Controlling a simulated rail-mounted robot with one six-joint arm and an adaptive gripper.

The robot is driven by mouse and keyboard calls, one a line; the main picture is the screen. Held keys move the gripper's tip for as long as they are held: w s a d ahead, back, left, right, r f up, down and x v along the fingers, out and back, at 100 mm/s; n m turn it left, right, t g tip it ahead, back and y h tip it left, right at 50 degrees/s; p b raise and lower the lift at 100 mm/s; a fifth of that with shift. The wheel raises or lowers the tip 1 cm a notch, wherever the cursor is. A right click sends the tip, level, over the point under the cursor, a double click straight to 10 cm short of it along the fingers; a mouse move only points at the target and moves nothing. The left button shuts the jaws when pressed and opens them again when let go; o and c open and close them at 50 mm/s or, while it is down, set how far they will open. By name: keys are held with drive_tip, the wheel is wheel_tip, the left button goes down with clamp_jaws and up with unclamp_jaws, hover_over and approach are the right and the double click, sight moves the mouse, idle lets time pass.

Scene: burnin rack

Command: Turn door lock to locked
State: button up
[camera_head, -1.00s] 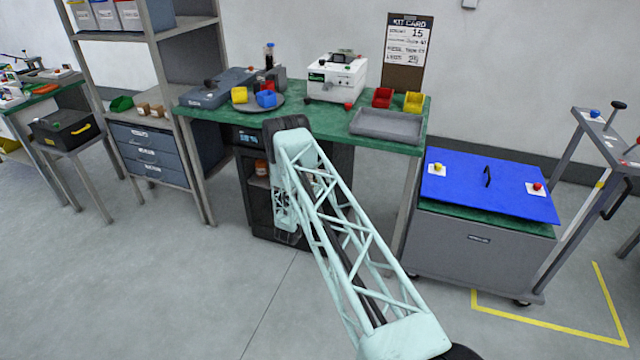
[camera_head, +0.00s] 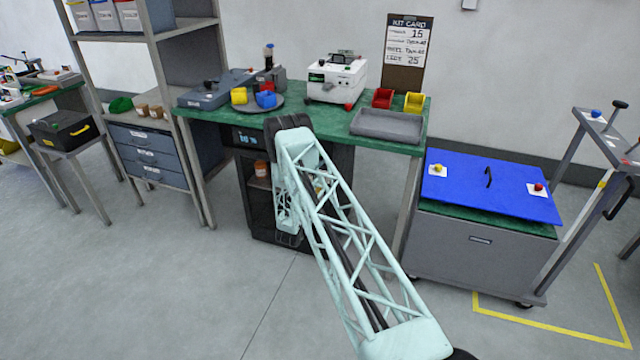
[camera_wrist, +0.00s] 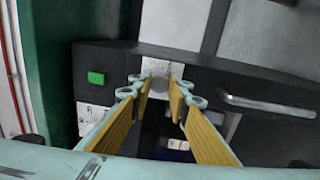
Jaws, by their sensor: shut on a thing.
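The door lock (camera_wrist: 157,68) is a pale plate with a small round knob on the dark front panel, ahead of my gripper in the wrist view. My gripper (camera_wrist: 160,88) has its yellow-padded fingers on both sides of the knob and is shut on it. The fingertips cover part of the knob, so its exact turn angle cannot be read. In the head view the dark cabinet (camera_head: 258,212) stands under the green bench, and my arm hides the lock and the gripper there.
A green button (camera_wrist: 96,78) sits left of the lock, and a metal bar handle (camera_wrist: 265,104) is at its right. The green workbench (camera_head: 225,114) is above the cabinet. A grey cart (camera_head: 475,250) with a blue lid stands at the right. The front floor is clear.

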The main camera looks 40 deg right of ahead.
drive_tip(key=shift+n, duration=0.7)
drive_tip(key=o, duration=0.8)
drive_tip(key=shift+o, duration=0.2)
drive_tip(key=shift+a, duration=0.15)
drive_tip(key=v, duration=1.1)
drive_tip(key=shift+s+a, duration=0.3)
